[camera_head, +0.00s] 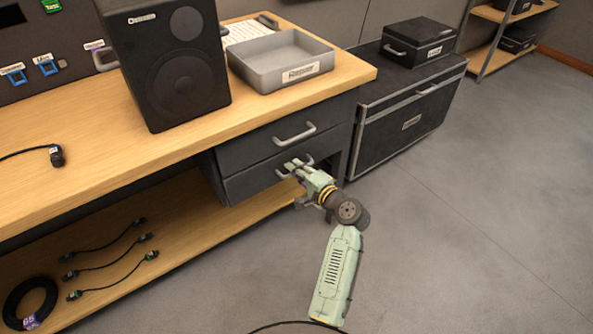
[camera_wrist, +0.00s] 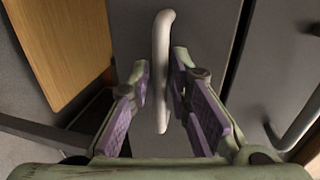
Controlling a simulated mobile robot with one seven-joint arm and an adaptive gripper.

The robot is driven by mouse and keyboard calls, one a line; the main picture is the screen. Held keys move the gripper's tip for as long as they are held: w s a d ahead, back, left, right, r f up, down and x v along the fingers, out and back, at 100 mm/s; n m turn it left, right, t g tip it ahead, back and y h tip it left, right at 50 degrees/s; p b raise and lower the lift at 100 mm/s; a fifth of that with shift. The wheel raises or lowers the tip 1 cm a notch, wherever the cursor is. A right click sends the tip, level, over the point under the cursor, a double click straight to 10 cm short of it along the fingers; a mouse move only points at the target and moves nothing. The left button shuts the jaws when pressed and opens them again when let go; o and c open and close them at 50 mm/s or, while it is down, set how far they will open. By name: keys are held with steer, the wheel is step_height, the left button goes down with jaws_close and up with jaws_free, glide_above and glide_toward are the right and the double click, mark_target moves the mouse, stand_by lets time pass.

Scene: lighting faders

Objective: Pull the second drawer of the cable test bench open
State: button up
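The cable test bench has a dark grey top drawer (camera_head: 243,151) and a second drawer (camera_head: 252,181) just below it. Both fronts look about flush in the head view. The second drawer's grey bar handle (camera_wrist: 161,70) stands upright in the wrist view, between the two fingers of my gripper (camera_wrist: 165,88). The purple-padded fingers are apart, one on each side of the handle, with the right finger nearer to it. In the head view, my gripper (camera_head: 293,168) is at the second drawer's front and partly hides its handle.
The top drawer's handle (camera_head: 295,134) is just above my gripper; it also shows in the wrist view (camera_wrist: 296,128). A black case (camera_head: 408,118) stands right of the bench. A wooden lower shelf (camera_head: 190,243) holds cables. The floor in front is clear.

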jaws_close()
steer(key=shift+s, duration=0.1)
stand_by(0.6)
